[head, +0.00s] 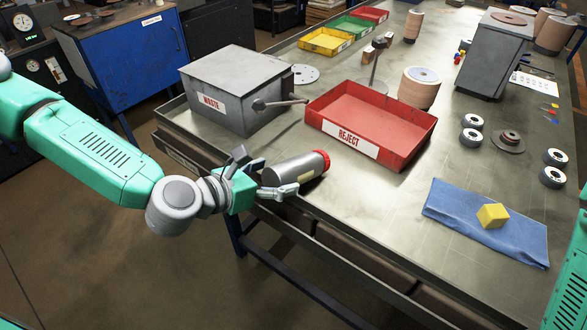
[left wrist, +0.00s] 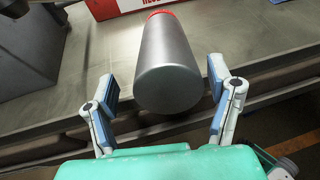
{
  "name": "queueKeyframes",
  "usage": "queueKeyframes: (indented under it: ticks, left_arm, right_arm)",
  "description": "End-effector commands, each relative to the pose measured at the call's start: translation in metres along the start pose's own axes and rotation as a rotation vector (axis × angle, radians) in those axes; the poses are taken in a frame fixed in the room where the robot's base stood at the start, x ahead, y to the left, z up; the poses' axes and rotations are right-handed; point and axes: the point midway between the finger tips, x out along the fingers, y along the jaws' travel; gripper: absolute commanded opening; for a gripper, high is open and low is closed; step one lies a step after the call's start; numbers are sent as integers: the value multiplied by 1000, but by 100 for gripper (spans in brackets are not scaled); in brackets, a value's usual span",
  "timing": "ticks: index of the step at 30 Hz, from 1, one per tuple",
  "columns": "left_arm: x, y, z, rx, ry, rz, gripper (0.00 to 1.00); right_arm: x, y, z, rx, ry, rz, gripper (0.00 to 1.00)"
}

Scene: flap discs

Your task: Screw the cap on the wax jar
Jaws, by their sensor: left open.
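The wax jar (head: 295,172) is a dark grey cylinder lying on its side near the table's front left edge. A red cap (head: 322,160) sits at its far end, pointing towards the red bin; how tightly it sits I cannot tell. My left gripper (head: 272,178) is open at the jar's near end. In the left wrist view the jar (left wrist: 168,65) lies between and just beyond the two spread fingers (left wrist: 163,98), its flat base facing me. The red cap (left wrist: 160,14) shows at the top there. My right gripper is not in view.
A blue cloth (head: 450,213) with a yellow block (head: 492,215) lies at right. The tabletop between jar and cloth is clear.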

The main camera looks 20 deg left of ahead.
Motion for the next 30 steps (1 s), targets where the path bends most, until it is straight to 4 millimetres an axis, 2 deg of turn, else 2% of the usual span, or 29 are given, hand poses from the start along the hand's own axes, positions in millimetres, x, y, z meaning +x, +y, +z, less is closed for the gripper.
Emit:
queueKeyframes:
  ticks: [3,6,18,19,20,21,25,30]
  left_arm:
    - [20,-4,1,4,2,-1,75]
    - [30,-3,0,3,1,0,75]
    - [34,-1,0,-1,-1,0,75]
    - [34,-1,0,-1,-1,0,71]
    - [34,-1,0,-1,-1,0,61]
    - [34,-1,0,-1,-1,0,47]
    - [34,-1,0,0,0,0,1]
    - [35,-2,1,1,-2,0,0]
  right_arm:
    - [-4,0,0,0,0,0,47]
    - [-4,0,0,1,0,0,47]
    - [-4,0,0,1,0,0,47]
    - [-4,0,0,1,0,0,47]
    - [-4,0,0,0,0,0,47]
    - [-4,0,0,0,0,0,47]
    - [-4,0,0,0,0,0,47]
    - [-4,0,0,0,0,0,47]
